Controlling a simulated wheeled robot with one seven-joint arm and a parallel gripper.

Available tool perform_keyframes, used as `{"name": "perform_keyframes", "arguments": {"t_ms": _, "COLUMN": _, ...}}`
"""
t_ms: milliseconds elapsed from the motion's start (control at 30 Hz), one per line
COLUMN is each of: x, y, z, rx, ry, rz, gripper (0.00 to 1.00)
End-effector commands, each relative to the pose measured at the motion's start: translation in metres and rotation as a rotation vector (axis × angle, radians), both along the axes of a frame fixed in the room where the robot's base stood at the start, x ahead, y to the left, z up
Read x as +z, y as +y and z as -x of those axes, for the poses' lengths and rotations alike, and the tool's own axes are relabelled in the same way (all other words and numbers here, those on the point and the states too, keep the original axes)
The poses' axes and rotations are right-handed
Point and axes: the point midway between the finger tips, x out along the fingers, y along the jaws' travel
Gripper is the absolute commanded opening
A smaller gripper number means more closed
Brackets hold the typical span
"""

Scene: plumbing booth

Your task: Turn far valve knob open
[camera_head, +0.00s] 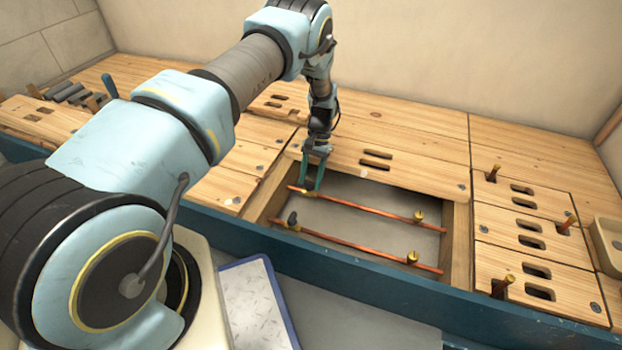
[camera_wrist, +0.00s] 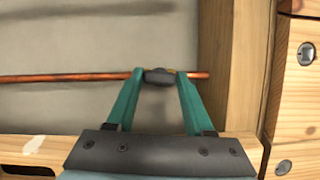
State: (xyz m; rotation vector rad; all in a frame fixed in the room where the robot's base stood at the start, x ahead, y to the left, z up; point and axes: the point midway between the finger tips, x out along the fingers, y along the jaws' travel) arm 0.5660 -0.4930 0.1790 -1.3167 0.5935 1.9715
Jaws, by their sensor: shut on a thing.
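Two copper pipes cross the open recess in the bench. The far pipe (camera_head: 365,208) also shows in the wrist view (camera_wrist: 60,78). My gripper (camera_head: 313,182) reaches down at the left end of the far pipe. In the wrist view its green fingers (camera_wrist: 160,78) are closed on both sides of the dark far valve knob (camera_wrist: 159,77), which sits on the pipe with a bit of brass behind it. In the head view the fingers mostly hide this knob. The near valve knob (camera_head: 292,218) is dark and stands free on the near pipe (camera_head: 350,243).
Wooden panels with slots (camera_head: 400,150) surround the recess. A wooden beam (camera_wrist: 245,60) stands close to the right of my fingers in the wrist view. Brass fittings (camera_head: 418,217) rise at the pipes' right side, and upright copper stubs (camera_head: 493,173) stand on the right panels.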

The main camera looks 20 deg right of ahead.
Motion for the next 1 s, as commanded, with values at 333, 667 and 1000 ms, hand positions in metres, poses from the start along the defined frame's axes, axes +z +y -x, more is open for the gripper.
{"name": "perform_keyframes", "arguments": {"t_ms": 333, "x": 0.0001, "y": -0.0005, "z": -0.0006, "rx": 0.103, "ry": -0.001, "rz": 0.002, "gripper": 0.00}}
{"name": "perform_keyframes", "arguments": {"t_ms": 667, "x": 0.0001, "y": -0.0005, "z": -0.0006, "rx": 0.115, "ry": -0.001, "rz": 0.003, "gripper": 0.00}}
{"name": "perform_keyframes", "arguments": {"t_ms": 1000, "x": 0.0000, "y": -0.0002, "z": -0.0006, "rx": 0.113, "ry": -0.001, "rz": 0.002, "gripper": 0.75}}
